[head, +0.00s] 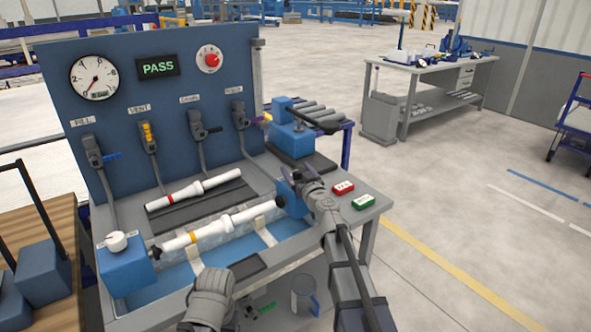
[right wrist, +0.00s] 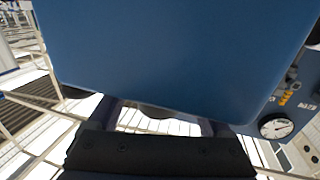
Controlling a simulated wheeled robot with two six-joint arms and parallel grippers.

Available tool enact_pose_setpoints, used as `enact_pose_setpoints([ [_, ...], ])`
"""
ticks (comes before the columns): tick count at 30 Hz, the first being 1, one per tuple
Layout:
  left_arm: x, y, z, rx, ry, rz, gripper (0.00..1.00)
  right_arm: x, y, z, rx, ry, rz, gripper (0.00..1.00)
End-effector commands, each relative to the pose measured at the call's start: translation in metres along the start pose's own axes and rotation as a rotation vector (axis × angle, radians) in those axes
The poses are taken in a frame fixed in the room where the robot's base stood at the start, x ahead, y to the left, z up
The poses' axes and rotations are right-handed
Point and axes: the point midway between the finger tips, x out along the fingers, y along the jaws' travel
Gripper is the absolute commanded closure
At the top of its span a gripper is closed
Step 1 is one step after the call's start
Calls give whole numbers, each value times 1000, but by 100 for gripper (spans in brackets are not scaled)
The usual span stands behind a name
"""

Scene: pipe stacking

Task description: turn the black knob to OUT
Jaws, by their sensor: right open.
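My right gripper (head: 300,180) is at the right end block (head: 294,204) of the bench fixture, its jaws open. From the head view I cannot tell whether it touches the block. No black knob shows clearly; my gripper and wrist cover part of this block. In the right wrist view a large plain blue face (right wrist: 180,50) fills the upper middle, with the dark gripper body (right wrist: 160,155) below it; the fingertips cannot be made out. The left end block (head: 126,270) carries a white knob (head: 116,241).
A white pipe (head: 215,231) lies between the end blocks, another (head: 195,188) behind it. The blue panel (head: 170,100) carries a gauge (head: 94,78), a PASS display (head: 158,65), a red knob (head: 211,59) and several levers. Red (head: 342,187) and green (head: 363,202) buttons sit right of my gripper.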

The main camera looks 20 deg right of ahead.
Motion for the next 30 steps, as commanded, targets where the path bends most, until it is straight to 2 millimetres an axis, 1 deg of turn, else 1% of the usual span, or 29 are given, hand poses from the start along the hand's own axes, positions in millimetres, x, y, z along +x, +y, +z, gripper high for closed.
enact_pose_setpoints([
  [1,0,0,0,0,0,0,17,-10,0,0,0,0,1,17],
  [6,0,0,0,0,0,0,17,-39,0,0,0,0,2,17],
  [9,0,0,0,0,0,0,17,-54,-1,0,0,0,1,17],
  [12,0,0,0,0,0,0,17,-64,-1,0,0,0,0,17],
  [23,0,0,0,0,0,0,17,-65,0,0,0,0,0,17],
  [26,0,0,0,0,0,0,17,-62,0,0,0,0,0,17],
  [30,0,0,0,0,0,0,17,-52,0,0,0,0,0,17],
])
